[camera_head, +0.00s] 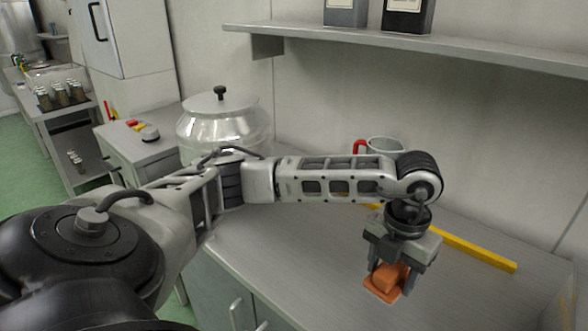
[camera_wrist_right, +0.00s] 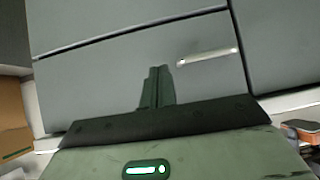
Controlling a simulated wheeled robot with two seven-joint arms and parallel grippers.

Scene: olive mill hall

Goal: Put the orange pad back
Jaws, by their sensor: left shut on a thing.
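The orange pad (camera_head: 382,292) has a flat base with a raised block on top. It is in the head view at the right, low over the grey worktop. My left gripper (camera_head: 399,275) points down and is shut on its raised block. I cannot tell whether the pad touches the worktop. My right gripper (camera_wrist_right: 157,88) shows only in the right wrist view. Its fingers are together with nothing between them, in front of a grey cabinet front.
The grey worktop (camera_head: 300,270) has a yellow bar (camera_head: 474,250) behind the gripper and a mug with a red handle (camera_head: 384,145) partly hidden behind my left arm. A large steel vessel (camera_head: 222,122) stands at the back left. A shelf (camera_head: 420,42) with dark tins runs above.

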